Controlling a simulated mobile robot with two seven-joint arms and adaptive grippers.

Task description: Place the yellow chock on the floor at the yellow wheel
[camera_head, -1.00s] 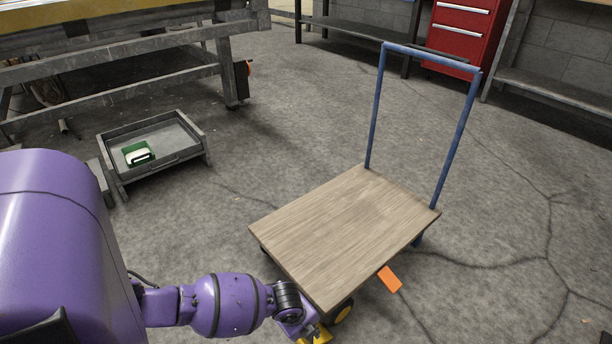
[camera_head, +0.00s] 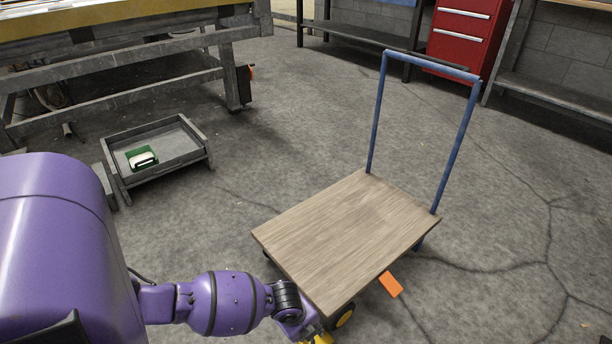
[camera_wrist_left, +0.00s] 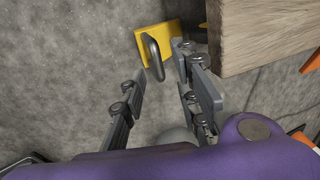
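The yellow chock (camera_wrist_left: 150,36) is a flat-looking yellow piece with a grey loop handle (camera_wrist_left: 153,58). In the left wrist view it appears to lie on the floor beside the wooden deck. My left gripper (camera_wrist_left: 161,66) is open; its fingers stand apart, with the handle's end between their tips, closer to the right finger. I cannot tell if they touch. In the head view the chock (camera_head: 322,339) shows only in part at the lower edge, beside the yellow wheel (camera_head: 344,316) under the cart's near corner. My right gripper is not in view.
The cart has a wooden deck (camera_head: 345,235) and a blue push handle (camera_head: 374,120). An orange piece (camera_head: 390,284) sticks out at its right side. A grey tray (camera_head: 190,158) with a green-and-white item (camera_head: 142,158) stands at left. The floor right of the cart is clear.

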